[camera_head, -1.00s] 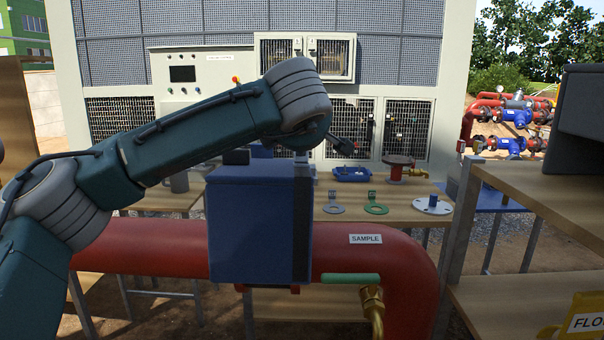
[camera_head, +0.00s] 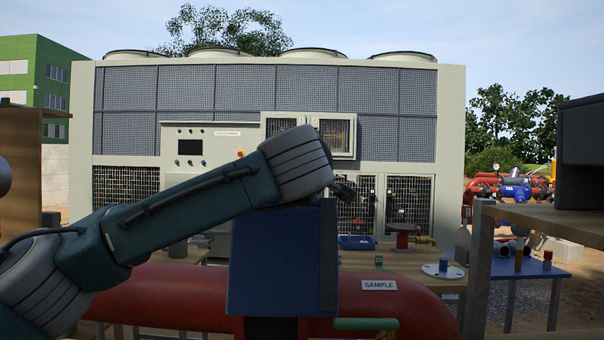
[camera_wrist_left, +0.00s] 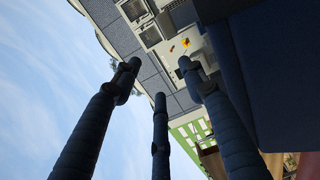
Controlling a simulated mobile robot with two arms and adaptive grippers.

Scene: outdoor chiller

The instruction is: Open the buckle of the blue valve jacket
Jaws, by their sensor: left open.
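The blue valve jacket (camera_head: 272,262) wraps part of a red pipe in the head view. A dark strip (camera_head: 329,265) runs down its right side. I cannot make out a buckle. My left arm reaches across from the left, its wrist just above and partly in front of the jacket's top. In the left wrist view, the three dark fingers of my left gripper (camera_wrist_left: 158,82) are spread open and empty. The jacket's dark blue side (camera_wrist_left: 283,95) fills the right of that view, beside the fingers. My right gripper is not in view.
The red pipe (camera_head: 180,290) carries a SAMPLE label (camera_head: 379,285) and a green handle (camera_head: 366,324). A large chiller (camera_head: 400,110) stands behind. A blue tray (camera_head: 357,243) and a flanged red part (camera_head: 403,237) sit on a table behind. A wooden shelf (camera_head: 570,222) stands at the right.

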